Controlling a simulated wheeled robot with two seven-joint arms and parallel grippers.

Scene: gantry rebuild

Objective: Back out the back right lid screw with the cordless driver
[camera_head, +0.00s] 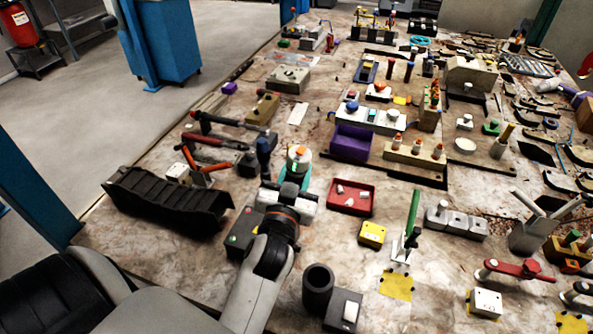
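One arm of mine reaches in from the lower left, and I take it as my left. Its gripper (290,190) is over the left part of the bench, and its fingers are too small and hidden to read. A teal piece with an orange-and-white top (299,155) is right at the fingertips; I cannot tell whether it is held. A dark blue upright tool (263,150), possibly the cordless driver, stands just left of it. A grey metal box (290,78) with a small knob on top lies farther back; I cannot make out lid screws. My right gripper is not in view.
The long bench (130,245) is crowded. A black ribbed tray (170,197) and hammers (225,122) lie left of the gripper. A red tray (351,197), purple bin (351,143) and black cup (318,285) stand to the right. Bare patches lie between them.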

